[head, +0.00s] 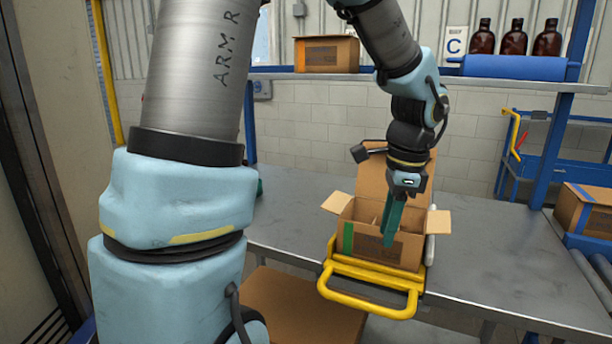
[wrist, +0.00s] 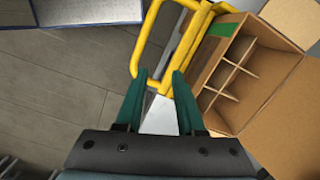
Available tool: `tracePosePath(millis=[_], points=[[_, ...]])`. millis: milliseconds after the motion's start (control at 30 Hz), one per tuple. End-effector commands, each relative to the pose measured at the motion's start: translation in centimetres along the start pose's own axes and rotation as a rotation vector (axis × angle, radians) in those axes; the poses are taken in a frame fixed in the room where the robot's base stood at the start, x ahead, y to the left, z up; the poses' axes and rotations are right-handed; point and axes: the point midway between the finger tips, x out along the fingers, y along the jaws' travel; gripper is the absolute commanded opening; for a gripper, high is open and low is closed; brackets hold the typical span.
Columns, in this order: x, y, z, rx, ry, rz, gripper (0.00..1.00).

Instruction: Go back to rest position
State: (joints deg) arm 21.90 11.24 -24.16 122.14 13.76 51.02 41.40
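My gripper (head: 390,240) points down in front of the open cardboard box (head: 368,243) in the head view, overlapping its front side. In the wrist view, my gripper (wrist: 160,76) shows two teal fingers apart with nothing between them. The box (wrist: 285,70) lies to the right of the fingers there. Its dividers form several compartments, and those I can see look empty. The box sits in a yellow-handled holder (head: 368,288) at the front of the grey table. Three amber bottles (head: 513,38) stand on the upper right shelf, away from my gripper.
The metal table (head: 480,260) is clear to the right of the box. A closed carton (head: 327,54) sits on the back shelf. Another carton (head: 585,209) stands at the right by rollers. A cardboard surface (head: 300,307) shows below the table's front edge.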

Motion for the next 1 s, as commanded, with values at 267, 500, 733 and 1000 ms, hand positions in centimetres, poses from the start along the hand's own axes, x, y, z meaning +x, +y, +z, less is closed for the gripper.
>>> tracePosePath(millis=[267,500,733,1000], points=[[3.2,-0.7,7.8,-0.527,0.052,0.011,0.38],[6.6,1.1,17.3,-1.241,0.129,0.012,0.38],[7.9,2.6,21.1,-1.583,0.172,0.006,0.38],[7.9,2.6,21.1,-1.587,0.173,0.006,0.38]])
